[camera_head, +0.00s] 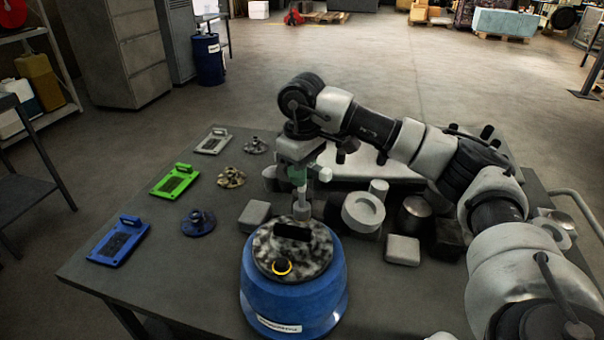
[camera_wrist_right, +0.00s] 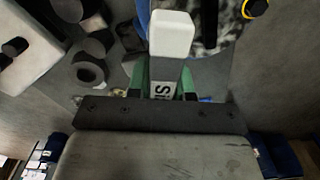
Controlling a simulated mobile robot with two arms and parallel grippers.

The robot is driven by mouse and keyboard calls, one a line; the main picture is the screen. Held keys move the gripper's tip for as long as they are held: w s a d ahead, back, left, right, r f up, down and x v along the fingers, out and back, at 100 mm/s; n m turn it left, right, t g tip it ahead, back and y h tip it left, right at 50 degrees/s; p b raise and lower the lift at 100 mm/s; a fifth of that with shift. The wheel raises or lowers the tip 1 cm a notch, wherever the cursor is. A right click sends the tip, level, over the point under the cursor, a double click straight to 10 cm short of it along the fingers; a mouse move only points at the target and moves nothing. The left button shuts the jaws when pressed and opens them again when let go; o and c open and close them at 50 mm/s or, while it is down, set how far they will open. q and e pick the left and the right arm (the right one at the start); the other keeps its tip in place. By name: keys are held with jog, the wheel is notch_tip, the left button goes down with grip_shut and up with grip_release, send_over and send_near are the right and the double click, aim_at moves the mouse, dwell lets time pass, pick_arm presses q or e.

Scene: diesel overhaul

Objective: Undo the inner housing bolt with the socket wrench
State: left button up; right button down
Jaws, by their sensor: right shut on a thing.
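The blue round housing (camera_head: 292,285) stands at the table's front edge. Its top is a mottled black-and-white cover (camera_head: 315,255) with a dark slot and a yellow ring (camera_head: 282,267). My right gripper (camera_head: 298,178), with green fingers, is shut on the socket wrench (camera_head: 302,208), whose lower end points down at the far edge of the cover. I cannot tell whether it touches. In the right wrist view the gripper (camera_wrist_right: 164,82) grips the pale, lettered wrench (camera_wrist_right: 171,38), with the cover (camera_wrist_right: 208,22) beyond it. The inner bolt cannot be made out. My left gripper is out of view.
Grey blocks (camera_head: 255,216) and round metal parts (camera_head: 363,212) crowd the table behind and right of the housing. Blue (camera_head: 118,241), green (camera_head: 175,181) and grey (camera_head: 214,140) plates lie on the left, with small flanged parts (camera_head: 198,222) beside them. The table's front left is clear.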

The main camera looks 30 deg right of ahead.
jog(key=shift+n, duration=0.7)
